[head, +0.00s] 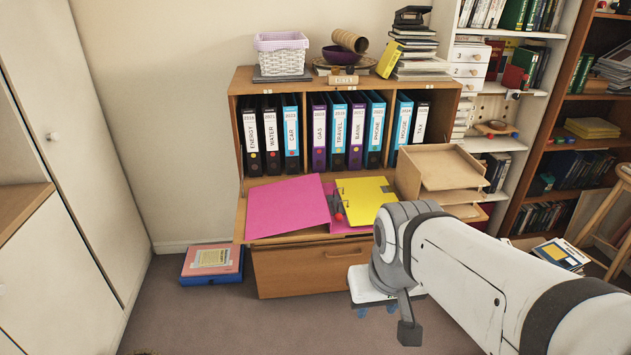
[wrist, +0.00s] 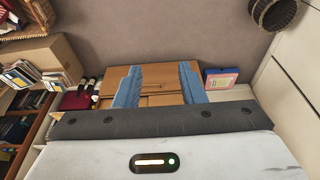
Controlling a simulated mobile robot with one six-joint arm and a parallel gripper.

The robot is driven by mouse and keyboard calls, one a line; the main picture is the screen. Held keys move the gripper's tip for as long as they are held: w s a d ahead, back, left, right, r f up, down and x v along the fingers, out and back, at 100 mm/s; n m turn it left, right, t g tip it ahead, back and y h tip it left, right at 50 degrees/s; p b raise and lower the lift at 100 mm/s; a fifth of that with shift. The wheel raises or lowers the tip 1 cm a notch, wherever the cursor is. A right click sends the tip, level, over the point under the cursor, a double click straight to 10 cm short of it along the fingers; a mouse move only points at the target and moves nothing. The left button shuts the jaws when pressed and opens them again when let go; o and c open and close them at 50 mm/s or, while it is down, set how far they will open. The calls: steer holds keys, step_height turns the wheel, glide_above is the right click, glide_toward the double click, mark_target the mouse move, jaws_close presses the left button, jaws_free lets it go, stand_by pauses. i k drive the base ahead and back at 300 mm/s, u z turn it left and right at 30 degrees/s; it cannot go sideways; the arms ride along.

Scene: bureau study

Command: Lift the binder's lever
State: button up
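An open pink binder (head: 288,207) lies on the bureau's fold-down desk (head: 309,235), with a yellow sheet or divider (head: 366,197) on its right half. Its lever mechanism (head: 337,203) is near the middle, left of the yellow sheet, with a small red part (head: 338,217) at its lower end. I cannot tell the lever's exact position at this size. My gripper (head: 377,311) is below and right of the binder, in front of the drawer and apart from the lever. In the wrist view my gripper (wrist: 160,67) has its blue fingers wide apart with nothing held. The lever cannot be made out there.
Upright labelled binders (head: 338,130) fill the shelf behind the desk. A wooden letter tray (head: 445,168) stands right of the open binder. A pink and blue stack (head: 212,262) lies on the floor at left. The floor in front of the bureau is mostly clear.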

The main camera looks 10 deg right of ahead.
mark_target(338, 216)
steer(key=z, duration=0.3)
steer(key=i, duration=1)
steer(key=u, duration=0.3)
